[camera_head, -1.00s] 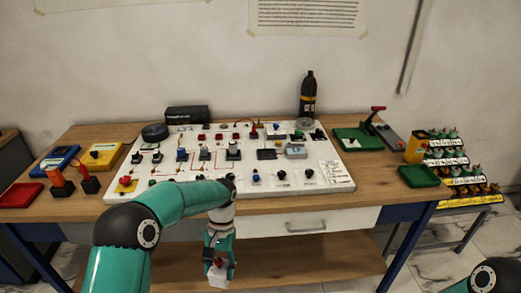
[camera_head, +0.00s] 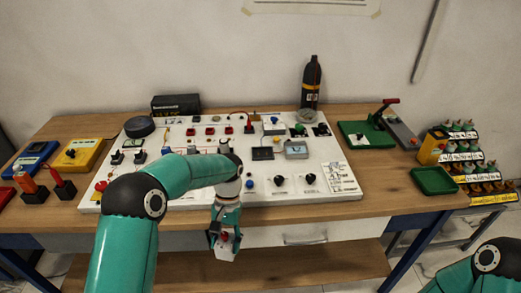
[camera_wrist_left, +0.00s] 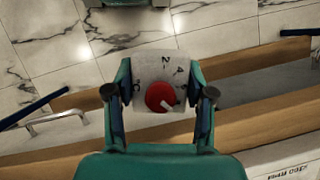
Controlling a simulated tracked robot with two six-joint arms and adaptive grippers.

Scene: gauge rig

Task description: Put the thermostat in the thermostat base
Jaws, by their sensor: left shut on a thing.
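The thermostat (camera_head: 224,249) is a small white block with a red round knob. My left gripper (camera_head: 225,236) is shut on it and holds it in front of the table's front edge, apart from the board. In the left wrist view the thermostat (camera_wrist_left: 160,75) sits between the two fingers, its knob and dial letters facing the camera. I cannot tell which fitting on the white board (camera_head: 335,188) is the thermostat base; my left arm covers part of the board. My right gripper is out of view; only part of its arm shows at lower right.
The board holds several switches, knobs and wires on the wooden table (camera_head: 385,188). A dark bottle (camera_head: 311,85) and a black box (camera_head: 176,104) stand at the back. A green tray (camera_head: 433,181) lies at right. A drawer handle (camera_head: 305,239) sits below the front edge.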

